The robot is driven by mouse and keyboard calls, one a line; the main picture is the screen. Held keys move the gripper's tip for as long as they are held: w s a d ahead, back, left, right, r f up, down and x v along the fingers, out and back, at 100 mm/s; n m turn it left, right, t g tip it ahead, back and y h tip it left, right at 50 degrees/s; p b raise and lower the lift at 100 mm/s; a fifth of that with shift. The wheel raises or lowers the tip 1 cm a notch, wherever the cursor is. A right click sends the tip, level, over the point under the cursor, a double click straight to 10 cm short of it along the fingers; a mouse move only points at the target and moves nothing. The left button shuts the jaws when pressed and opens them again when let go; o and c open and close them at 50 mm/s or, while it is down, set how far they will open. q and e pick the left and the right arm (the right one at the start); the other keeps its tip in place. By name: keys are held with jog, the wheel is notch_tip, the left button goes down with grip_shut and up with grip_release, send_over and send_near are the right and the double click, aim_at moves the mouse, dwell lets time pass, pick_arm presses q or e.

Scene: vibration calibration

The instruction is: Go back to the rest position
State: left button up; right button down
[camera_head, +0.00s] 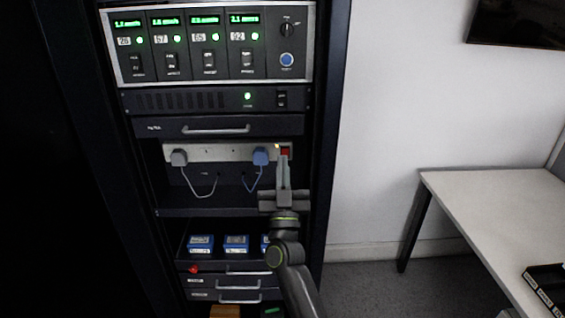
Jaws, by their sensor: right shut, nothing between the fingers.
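My right gripper (284,172) is in the head view, shut and empty. It points up in front of the rack, just below a red switch (286,152) at the right end of a white power strip (220,153). I cannot tell whether the fingertips touch the switch. My right arm reaches up from the bottom of the picture. My left gripper is not in view.
A dark rack holds a meter panel (212,45) with green displays, a drawer (217,128), and two plugs in the strip. Blue boxes (200,244) sit on a lower shelf. A white table (480,205) with a black tray (545,285) stands right. Floor between is clear.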

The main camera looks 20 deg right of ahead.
jog(key=shift+f, duration=0.1)
dwell(0.3)
